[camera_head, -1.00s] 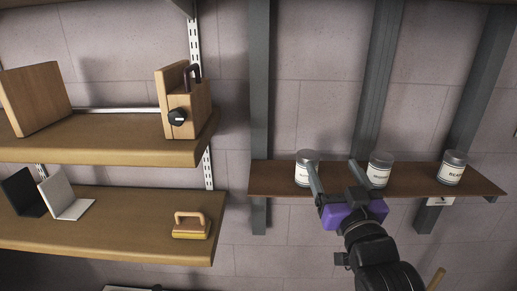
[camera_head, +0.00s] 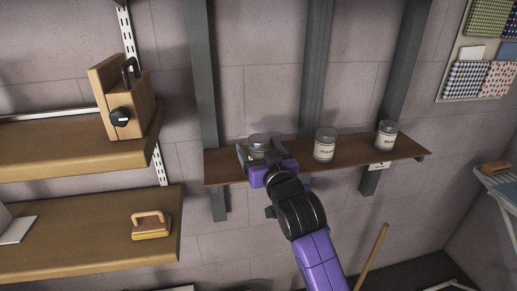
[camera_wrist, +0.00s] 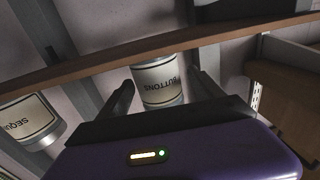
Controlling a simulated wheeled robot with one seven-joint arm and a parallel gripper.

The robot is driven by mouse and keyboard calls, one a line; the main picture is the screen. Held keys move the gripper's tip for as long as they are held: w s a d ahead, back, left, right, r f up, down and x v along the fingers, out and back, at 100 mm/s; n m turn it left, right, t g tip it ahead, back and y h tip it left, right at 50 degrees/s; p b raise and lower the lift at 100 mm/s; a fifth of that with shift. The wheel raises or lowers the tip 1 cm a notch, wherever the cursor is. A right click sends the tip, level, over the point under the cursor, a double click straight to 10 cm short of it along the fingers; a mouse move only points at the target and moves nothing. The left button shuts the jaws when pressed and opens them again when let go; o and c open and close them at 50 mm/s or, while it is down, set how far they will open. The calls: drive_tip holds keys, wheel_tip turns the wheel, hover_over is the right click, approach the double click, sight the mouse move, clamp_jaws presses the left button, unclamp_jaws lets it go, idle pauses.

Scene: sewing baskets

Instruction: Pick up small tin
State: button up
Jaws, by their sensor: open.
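Three similar small silver-lidded tins with pale labels stand in a row on a narrow brown wall shelf (camera_head: 222,172). The left tin (camera_head: 257,142) is partly hidden behind my gripper (camera_head: 258,150). In the wrist view, which shows things upside down, this tin (camera_wrist: 158,84) reads BUTTONS. My open gripper (camera_wrist: 163,88) has one finger on each side of it; I cannot tell whether they touch it. The middle tin (camera_head: 325,145) also shows in the wrist view (camera_wrist: 32,118), its label starting SEQU. The right tin (camera_head: 387,134) stands farther along the shelf.
Wooden shelves at the left hold a wooden block-like item (camera_head: 122,105) and a handled yellow-brown item (camera_head: 150,226). Grey uprights (camera_head: 206,100) run behind the tin shelf. Fabric swatches (camera_head: 488,60) hang at the upper right. A wooden pole (camera_head: 371,257) leans at the lower right.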

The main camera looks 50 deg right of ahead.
drive_tip(key=shift+c, duration=0.3)
drive_tip(key=c, duration=1.6)
drive_tip(key=shift+o, duration=0.2)
drive_tip(key=shift+r, duration=0.1)
wheel_tip(320, 180, up, 20)
